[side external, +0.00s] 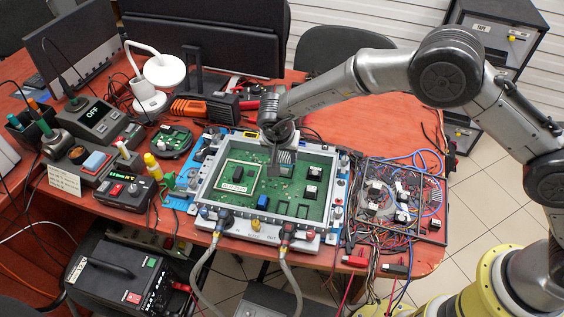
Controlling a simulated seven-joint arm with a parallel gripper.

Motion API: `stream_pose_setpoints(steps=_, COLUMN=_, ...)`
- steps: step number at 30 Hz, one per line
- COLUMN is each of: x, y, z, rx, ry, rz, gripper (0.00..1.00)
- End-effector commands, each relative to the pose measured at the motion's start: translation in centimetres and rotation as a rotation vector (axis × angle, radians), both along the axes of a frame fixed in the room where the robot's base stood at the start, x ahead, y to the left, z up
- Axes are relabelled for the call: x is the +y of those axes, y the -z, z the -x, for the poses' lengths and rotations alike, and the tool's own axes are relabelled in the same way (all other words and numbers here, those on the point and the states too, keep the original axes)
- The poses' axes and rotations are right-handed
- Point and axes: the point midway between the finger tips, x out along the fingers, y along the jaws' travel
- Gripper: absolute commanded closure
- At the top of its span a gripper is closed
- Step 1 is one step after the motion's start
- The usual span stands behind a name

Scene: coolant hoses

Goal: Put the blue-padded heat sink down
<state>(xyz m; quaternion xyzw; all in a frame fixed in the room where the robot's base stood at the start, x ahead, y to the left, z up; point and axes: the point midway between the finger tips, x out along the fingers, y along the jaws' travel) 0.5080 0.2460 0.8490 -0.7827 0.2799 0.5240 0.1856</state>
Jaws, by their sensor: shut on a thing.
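My gripper (278,148) is above the upper middle of a green circuit board (283,206) in a grey frame. It is shut on a small dark grey block, the heat sink (286,157). No blue pad can be made out on the held block, and its underside is hidden. I cannot tell whether it touches the board. A small blue block (262,202) sits on the board near its lower middle. Dark blocks with pale bases (315,172) stand on the right of the board.
A white outlined rectangle with a label (234,187) marks the board's left part. Hoses with coloured fittings (286,230) leave the frame's front. A rack of wired modules (402,200) stands to the right. A round green board (172,139) and tools crowd the left.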

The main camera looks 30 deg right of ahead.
Motion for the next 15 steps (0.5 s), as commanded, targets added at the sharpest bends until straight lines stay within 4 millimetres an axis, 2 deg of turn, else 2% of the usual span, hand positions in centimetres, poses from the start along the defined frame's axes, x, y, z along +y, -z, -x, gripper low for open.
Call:
stream_pose_setpoints(steps=5, x=0.3, y=0.9, z=-0.7, rx=0.000, ry=0.001, rz=0.000, gripper=1.00)
stream_pose_setpoints(steps=11, x=0.3, y=3.5, z=-0.6, rx=0.001, ry=0.000, rz=0.001, gripper=1.00)
stream_pose_setpoints(steps=15, x=0.3, y=3.8, z=-0.6, rx=-0.001, ry=0.000, rz=0.000, gripper=1.00)
